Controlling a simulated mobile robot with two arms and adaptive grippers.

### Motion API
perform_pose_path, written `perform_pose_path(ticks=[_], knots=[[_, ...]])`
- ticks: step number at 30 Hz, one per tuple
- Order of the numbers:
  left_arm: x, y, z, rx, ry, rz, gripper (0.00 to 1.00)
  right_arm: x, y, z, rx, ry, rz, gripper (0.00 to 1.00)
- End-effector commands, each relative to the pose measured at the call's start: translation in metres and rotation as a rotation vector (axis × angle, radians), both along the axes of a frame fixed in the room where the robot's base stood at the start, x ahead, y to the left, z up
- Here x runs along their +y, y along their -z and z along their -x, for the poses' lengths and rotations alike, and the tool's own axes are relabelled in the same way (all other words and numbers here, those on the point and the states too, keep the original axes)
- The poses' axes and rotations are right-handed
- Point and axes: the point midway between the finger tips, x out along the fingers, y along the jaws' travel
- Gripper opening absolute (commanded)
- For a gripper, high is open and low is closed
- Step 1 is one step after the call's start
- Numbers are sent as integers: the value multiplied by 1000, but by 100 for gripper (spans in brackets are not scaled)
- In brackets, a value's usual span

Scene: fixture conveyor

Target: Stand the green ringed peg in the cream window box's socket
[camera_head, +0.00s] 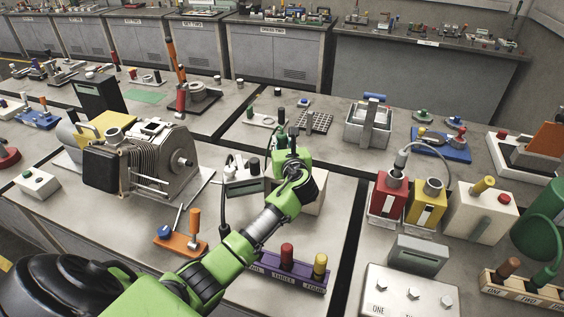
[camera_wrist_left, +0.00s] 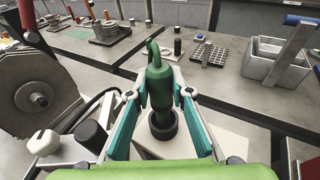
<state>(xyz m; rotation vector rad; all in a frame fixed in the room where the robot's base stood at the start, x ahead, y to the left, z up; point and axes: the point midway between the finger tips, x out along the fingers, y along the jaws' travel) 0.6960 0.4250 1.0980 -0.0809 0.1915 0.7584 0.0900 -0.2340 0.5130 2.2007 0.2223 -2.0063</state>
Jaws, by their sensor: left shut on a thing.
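My left gripper (camera_head: 284,150) is above a cream box (camera_head: 312,196) that the wrist and fingers partly hide. In the left wrist view its two teal fingers (camera_wrist_left: 158,100) are shut on the green ringed peg (camera_wrist_left: 154,80), which is nearly upright; its top also shows in the head view (camera_head: 281,139). A black ring (camera_wrist_left: 163,124) shows around or beside the peg's lower part, over the pale box top (camera_wrist_left: 228,143). I cannot tell whether the peg's foot is inside a socket. My right gripper is not in view.
A purple rack (camera_head: 290,272) with red and yellow pegs stands in front. A motor (camera_head: 140,160) is at left. Red (camera_head: 388,197) and yellow (camera_head: 425,203) boxes, and another cream box (camera_head: 467,222) with a strip and yellow peg, stand at right. A grey bin (camera_head: 356,133) is behind.

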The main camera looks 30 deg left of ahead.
Motion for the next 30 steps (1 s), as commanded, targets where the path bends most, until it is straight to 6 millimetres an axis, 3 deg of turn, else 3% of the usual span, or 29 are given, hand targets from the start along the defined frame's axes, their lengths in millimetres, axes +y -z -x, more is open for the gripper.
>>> perform_pose_path(ticks=[25,26,27,30], knots=[[0,8,0,2,-1,1,0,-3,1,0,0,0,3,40],[0,8,0,2,-1,1,26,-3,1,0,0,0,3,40],[0,8,0,2,-1,1,36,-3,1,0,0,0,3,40],[0,8,0,2,0,1,40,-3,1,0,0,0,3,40]])
